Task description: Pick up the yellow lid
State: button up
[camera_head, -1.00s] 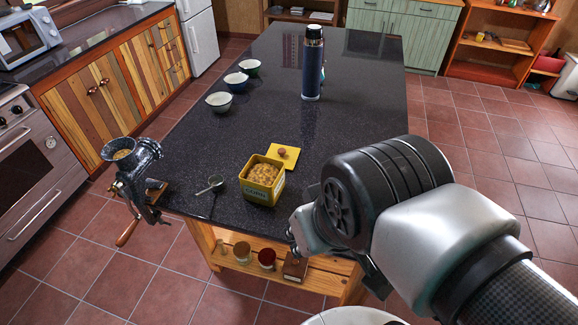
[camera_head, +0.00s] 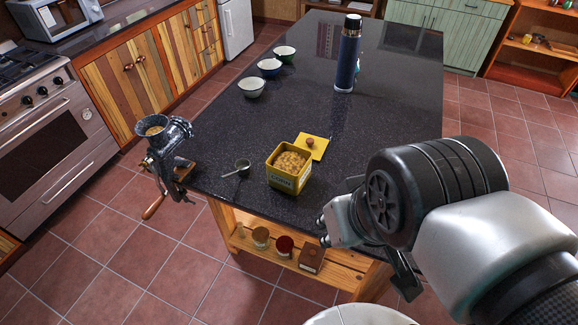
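The yellow lid (camera_head: 313,147) lies on the dark countertop just behind a yellow tin, its round reddish-brown knob facing up. Its near left edge sits by the tin's back edge; I cannot tell if they touch. The yellow tin (camera_head: 285,180) stands open, filled with tan contents. My gripper (camera_head: 336,232) is to the right and nearer the camera than the tin and lid, by the counter's front edge. It is seen from the side, partly behind my wrist, and its finger opening is not clear. I see nothing held in it.
A metal scoop (camera_head: 237,168) lies left of the tin. A grinder (camera_head: 164,150) is fixed at the counter's left corner. Several bowls (camera_head: 269,68) and a tall blue flask (camera_head: 348,55) stand farther back. Jars (camera_head: 284,245) sit on the shelf below. The countertop's middle is clear.

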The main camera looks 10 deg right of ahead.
aim_at(315, 144)
jog(key=i+j+z, duration=0.1)
jog(key=i+j, duration=0.75)
jog(key=j, duration=0.25)
jog(key=i+z, duration=0.05)
